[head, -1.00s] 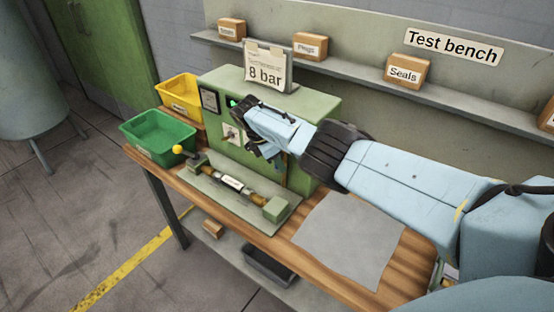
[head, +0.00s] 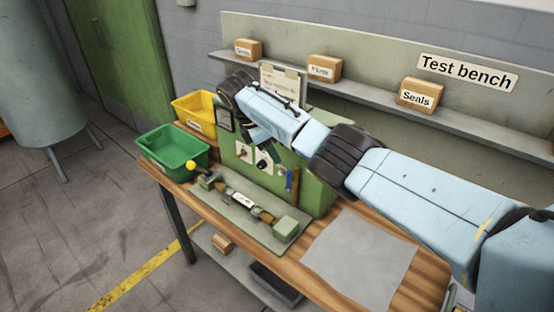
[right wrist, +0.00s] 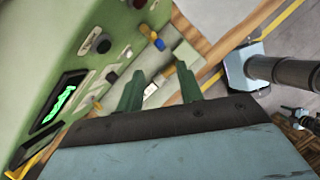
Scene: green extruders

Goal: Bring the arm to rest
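My right arm reaches in from the right in the head view, above the workbench. My right gripper (head: 262,142) hangs in front of the green test machine (head: 320,190), mostly hidden by its own wrist. In the right wrist view its two green fingers (right wrist: 158,88) stand apart with nothing held between them. Beyond them are the machine's panel with knobs and a lit green display (right wrist: 55,108). My left gripper is in neither view.
A fixture with a yellow-knobbed lever (head: 243,200) lies before the machine. A green bin (head: 172,150) and a yellow bin (head: 194,110) stand left. A grey mat (head: 358,258) lies bare on the bench. A shelf behind holds boxes, including Seals (head: 420,94).

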